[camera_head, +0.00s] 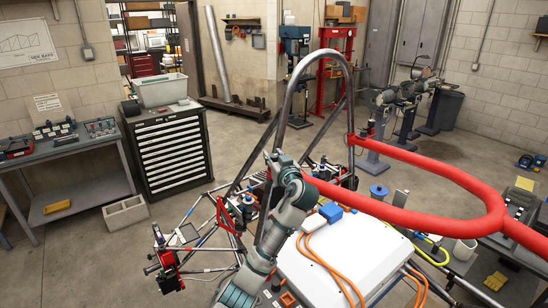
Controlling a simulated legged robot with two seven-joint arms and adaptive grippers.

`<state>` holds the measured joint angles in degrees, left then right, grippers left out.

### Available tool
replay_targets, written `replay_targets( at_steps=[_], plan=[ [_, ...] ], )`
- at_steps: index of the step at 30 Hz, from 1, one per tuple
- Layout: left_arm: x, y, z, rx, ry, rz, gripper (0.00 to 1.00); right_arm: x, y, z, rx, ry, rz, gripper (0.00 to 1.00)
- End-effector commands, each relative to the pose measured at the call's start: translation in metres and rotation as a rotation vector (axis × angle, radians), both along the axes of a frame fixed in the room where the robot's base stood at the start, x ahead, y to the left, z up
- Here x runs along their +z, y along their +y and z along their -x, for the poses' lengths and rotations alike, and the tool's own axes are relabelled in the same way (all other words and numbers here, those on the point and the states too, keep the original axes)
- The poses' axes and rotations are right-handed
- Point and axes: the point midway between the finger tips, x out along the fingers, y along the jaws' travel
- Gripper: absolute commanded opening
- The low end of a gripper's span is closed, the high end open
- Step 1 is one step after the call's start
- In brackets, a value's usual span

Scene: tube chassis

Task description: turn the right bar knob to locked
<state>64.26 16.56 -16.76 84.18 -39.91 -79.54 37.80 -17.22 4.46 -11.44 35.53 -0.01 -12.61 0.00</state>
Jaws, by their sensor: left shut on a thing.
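The tube chassis fills the middle, with a tall grey hoop (288,82) and a red padded bar (440,166) running to the right. My left gripper (277,160) is at the end of my teal and grey arm, close beside the left leg of the hoop. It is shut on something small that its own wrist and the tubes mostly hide. I cannot make out a bar knob clearly, nor whether one is turned to locked. A blue round-topped part (378,190) stands under the red bar, apart from my gripper. My right gripper is not in view.
A white box (345,258) with orange cables lies close to the right of my left arm. A drawer cabinet (172,150) and a workbench (62,148) stand at the left. Floor between them and the chassis is mostly clear.

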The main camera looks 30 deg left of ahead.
Motion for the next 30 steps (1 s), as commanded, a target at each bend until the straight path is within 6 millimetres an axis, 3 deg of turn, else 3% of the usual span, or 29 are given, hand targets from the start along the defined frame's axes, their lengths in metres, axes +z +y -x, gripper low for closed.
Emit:
replay_targets(
  at_steps=[1,10,11,13,23,30],
  plan=[
    [-0.007,0.0,-0.002,0.001,0.014,0.007,0.0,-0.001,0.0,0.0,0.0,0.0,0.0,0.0],
    [-0.007,0.0,-0.002,0.001,0.014,0.007,0.0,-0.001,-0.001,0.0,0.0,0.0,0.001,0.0],
    [-0.007,0.0,-0.002,0.001,0.014,0.007,0.38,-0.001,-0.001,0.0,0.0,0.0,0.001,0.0],
    [-0.006,0.0,-0.002,0.001,0.012,0.005,0.55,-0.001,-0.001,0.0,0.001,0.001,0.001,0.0],
    [-0.001,-0.001,0.002,0.0,0.003,0.002,0.57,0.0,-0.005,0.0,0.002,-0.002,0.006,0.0],
    [-0.002,-0.028,0.022,-0.004,0.002,0.004,0.57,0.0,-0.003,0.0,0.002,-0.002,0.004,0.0]
  ],
)
